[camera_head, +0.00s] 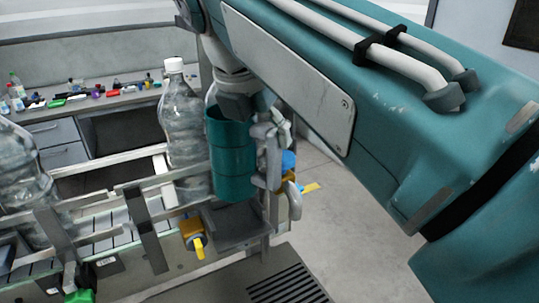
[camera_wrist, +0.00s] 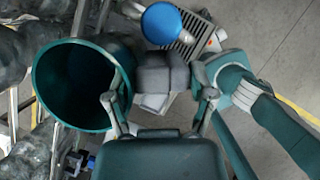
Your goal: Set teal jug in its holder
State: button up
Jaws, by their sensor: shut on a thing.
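The teal jug (camera_head: 231,165) is upright in the head view, with its open mouth visible from above at the left of the wrist view (camera_wrist: 42,92). My gripper (camera_head: 270,133) is at the jug's right side. A grey open tray (camera_head: 240,228), which looks like the holder, is just below the jug's base. I cannot tell whether they touch.
Clear bottles (camera_head: 183,120) stand behind and left of the jug along metal rails (camera_head: 100,232). A blue knob (camera_head: 289,160) is close on the right, also in the wrist view (camera_wrist: 162,22). A yellow-handled part (camera_head: 193,233) is left of the tray. Open floor (camera_head: 345,235) lies right.

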aim_at(259, 176)
jog(key=shift+w+a+r, duration=0.15)
jog(key=shift+w+a, duration=0.05)
jog(key=shift+a, duration=0.2)
jog(key=shift+a+f, duration=0.25)
jog(key=shift+f, duration=0.4)
jog(key=shift+d+f, duration=0.2)
jog(key=shift+f, duration=0.95)
jog(key=shift+a+f, duration=0.1)
jog(key=shift+f, duration=0.1)
jog(key=shift+f, duration=0.1)
